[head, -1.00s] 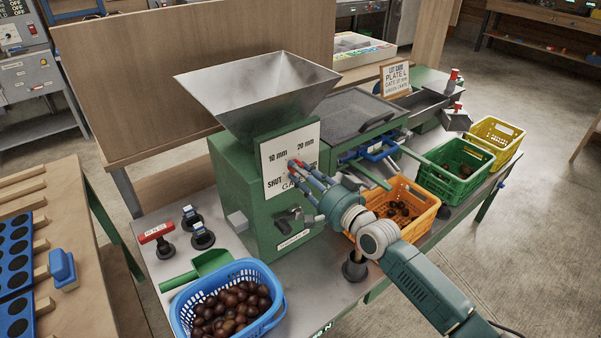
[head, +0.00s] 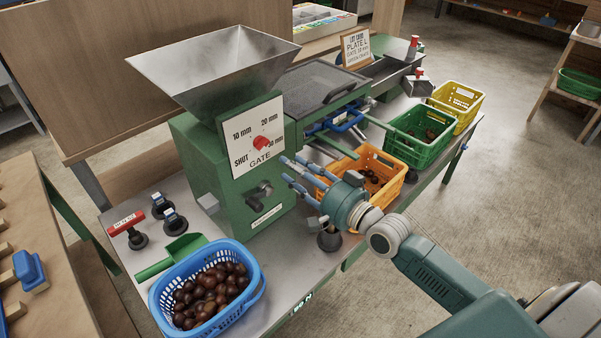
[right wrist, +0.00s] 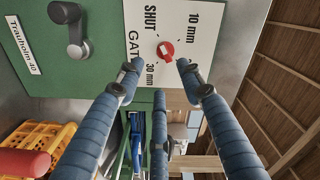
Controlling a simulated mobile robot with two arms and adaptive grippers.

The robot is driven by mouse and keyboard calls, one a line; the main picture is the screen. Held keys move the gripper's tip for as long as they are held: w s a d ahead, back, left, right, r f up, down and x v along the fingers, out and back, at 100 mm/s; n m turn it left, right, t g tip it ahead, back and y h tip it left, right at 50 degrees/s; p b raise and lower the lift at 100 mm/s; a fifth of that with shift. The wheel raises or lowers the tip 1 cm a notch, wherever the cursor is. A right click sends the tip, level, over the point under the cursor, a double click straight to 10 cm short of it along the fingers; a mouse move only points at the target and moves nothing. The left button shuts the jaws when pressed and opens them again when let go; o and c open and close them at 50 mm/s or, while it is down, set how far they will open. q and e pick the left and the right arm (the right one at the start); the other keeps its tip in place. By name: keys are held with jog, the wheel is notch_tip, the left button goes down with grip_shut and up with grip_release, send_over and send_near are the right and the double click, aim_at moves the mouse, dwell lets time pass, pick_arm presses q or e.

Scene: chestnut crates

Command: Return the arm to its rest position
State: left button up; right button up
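My right gripper (head: 292,172) is in front of the green machine, its blue fingers pointing at the gate panel. In the right wrist view the fingers (right wrist: 157,78) are spread and nothing is between them. The red gate knob (head: 260,142) is on the white panel, clear of the fingertips. It also shows in the right wrist view, on the panel (right wrist: 210,22) marked SHUT, 10 mm and 30 mm. I cannot tell its setting surely. My right arm (head: 435,270) reaches in from the lower right. My left gripper is not in view.
An orange crate (head: 392,187) with chestnuts stands close behind my right gripper, then a green crate (head: 425,150) and a yellow crate (head: 474,106). A blue basket (head: 205,310) of chestnuts is at the front left. Open floor (head: 530,180) lies to the right.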

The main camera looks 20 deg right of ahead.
jog(key=shift+v, duration=1)
